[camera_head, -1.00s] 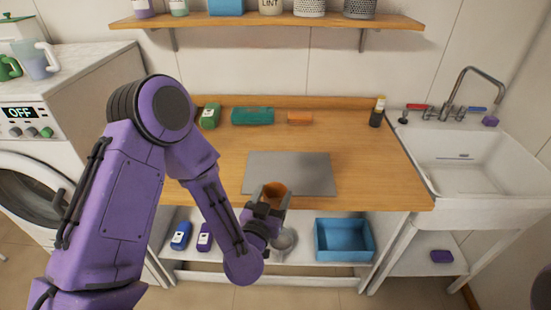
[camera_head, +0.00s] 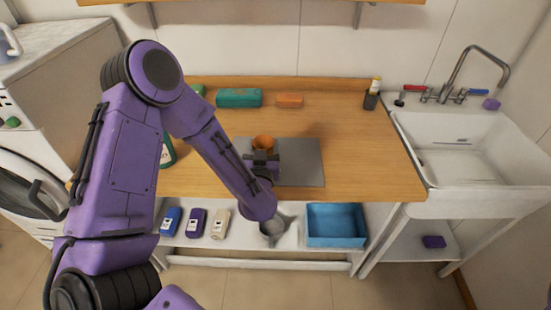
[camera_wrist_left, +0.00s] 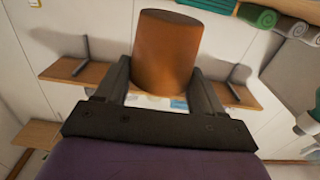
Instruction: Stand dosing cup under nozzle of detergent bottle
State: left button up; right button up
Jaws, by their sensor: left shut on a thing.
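The orange-brown dosing cup (camera_head: 263,142) is held in my left gripper (camera_head: 262,156), over the grey mat (camera_head: 305,160) on the wooden counter. In the left wrist view the cup (camera_wrist_left: 168,50) sits between the two fingers, which are shut on it. I cannot tell whether it touches the mat. A dark green bottle (camera_head: 167,152), likely the detergent bottle, stands at the counter's left front, left of the cup. My left arm hides most of it, and its nozzle is not visible in the head view. My right gripper is not in view.
A teal box (camera_head: 239,98), an orange block (camera_head: 290,101) and a dark yellow-topped bottle (camera_head: 371,95) stand along the counter's back. The counter right of the mat is clear. Below are several small bottles and a blue bin (camera_head: 336,226). The sink (camera_head: 470,160) is at right.

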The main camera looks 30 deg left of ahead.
pick_arm(q)
jog(key=f+b, duration=0.2)
jog(key=f, duration=0.1)
jog(key=f+b, duration=0.1)
jog(key=shift+w+f, duration=0.2)
jog(key=shift+w, duration=0.15)
jog(key=shift+r, duration=0.25)
jog(key=shift+c, duration=0.5)
jog(key=shift+s+a+f, duration=0.1)
jog(key=shift+s+f, duration=0.05)
jog(key=o, duration=1.2)
jog(key=shift+c, duration=0.2)
jog(key=shift+o, duration=0.2)
